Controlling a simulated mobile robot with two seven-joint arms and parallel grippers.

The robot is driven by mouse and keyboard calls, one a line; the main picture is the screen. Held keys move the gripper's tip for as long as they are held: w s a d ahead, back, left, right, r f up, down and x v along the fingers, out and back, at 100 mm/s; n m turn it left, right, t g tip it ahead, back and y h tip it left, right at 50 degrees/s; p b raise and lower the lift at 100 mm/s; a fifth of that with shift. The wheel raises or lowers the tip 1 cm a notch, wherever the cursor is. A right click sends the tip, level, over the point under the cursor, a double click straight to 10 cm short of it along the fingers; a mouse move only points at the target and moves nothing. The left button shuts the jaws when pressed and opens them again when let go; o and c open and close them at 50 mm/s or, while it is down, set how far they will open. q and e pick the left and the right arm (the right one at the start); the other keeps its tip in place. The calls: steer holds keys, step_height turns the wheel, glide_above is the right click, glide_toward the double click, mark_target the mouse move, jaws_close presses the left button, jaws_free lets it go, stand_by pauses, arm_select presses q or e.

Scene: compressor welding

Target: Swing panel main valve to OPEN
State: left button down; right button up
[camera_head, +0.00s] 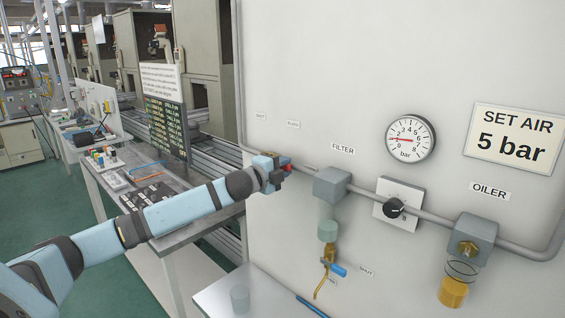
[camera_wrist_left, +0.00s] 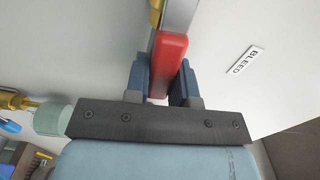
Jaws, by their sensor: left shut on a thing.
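The main valve's red handle (camera_head: 288,168) is at the left end of the pipe on the pale panel, mostly hidden by my gripper in the head view. My left gripper (camera_head: 279,173) is at the handle. In the left wrist view the red handle (camera_wrist_left: 171,62) lies between the two blue-grey fingers of the gripper (camera_wrist_left: 163,84), which is shut on it. A grey metal part runs on from the handle to the top edge. My right gripper is not in view.
A filter block (camera_head: 330,184), black regulator knob (camera_head: 394,208) and oiler block (camera_head: 473,238) sit along the pipe to the right. A round gauge (camera_head: 410,139) is above. A drain with a blue lever (camera_head: 333,268) hangs below the filter. A workbench (camera_head: 180,222) stands left.

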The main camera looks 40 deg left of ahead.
arm_select(q)
steer(key=shift+f+m, duration=0.25)
steer(key=shift+m, duration=0.15)
steer(key=c, duration=1)
jaws_free()
steer(key=shift+o, duration=0.2)
steer(key=shift+f, duration=0.1)
steer(key=shift+s, duration=0.3)
steer(key=s+a+b, duration=0.1)
steer(key=s+b, duration=0.3)
steer(key=s, duration=0.9)
